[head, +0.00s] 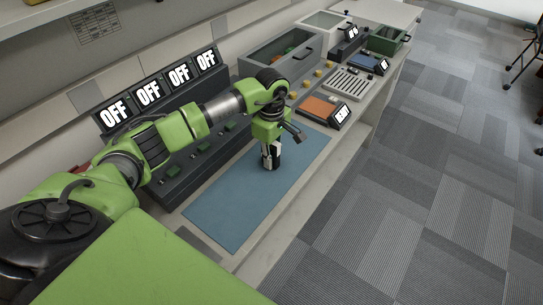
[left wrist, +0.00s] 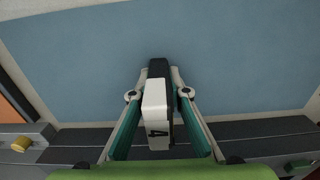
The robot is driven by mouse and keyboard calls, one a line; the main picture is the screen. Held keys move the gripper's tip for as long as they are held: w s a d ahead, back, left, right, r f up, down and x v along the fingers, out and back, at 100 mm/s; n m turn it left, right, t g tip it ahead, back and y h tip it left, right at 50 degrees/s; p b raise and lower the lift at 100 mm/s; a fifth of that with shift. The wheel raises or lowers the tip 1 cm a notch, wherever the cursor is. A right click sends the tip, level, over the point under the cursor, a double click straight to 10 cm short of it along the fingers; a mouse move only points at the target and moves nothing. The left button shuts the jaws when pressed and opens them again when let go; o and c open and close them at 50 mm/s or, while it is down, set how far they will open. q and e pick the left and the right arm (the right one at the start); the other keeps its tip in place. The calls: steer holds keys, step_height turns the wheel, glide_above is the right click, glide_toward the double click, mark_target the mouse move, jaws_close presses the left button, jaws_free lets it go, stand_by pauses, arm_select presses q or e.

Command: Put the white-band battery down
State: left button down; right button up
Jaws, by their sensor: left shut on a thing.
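The white-band battery (left wrist: 157,105) is a black block with a white part marked with a dark "4". It sits between the two fingers of my left gripper (left wrist: 159,95) in the left wrist view. In the head view my left gripper (head: 270,160) is low over the blue mat (head: 222,210), pointing down. The gripper hides much of the battery there, and I cannot tell whether the battery touches the mat. My right gripper is not in view.
A dark rack with several "OFF" displays (head: 149,92) stands behind the mat. An orange pad with a display (head: 318,107), a slotted grey tray (head: 350,83), a grey bin (head: 283,52) and a green bin (head: 385,40) lie farther along. The mat's near part is clear.

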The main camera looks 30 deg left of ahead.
arm_select(q)
steer(key=shift+f, duration=0.1)
steer(key=shift+f, duration=0.15)
steer(key=c, duration=1.9)
jaws_free()
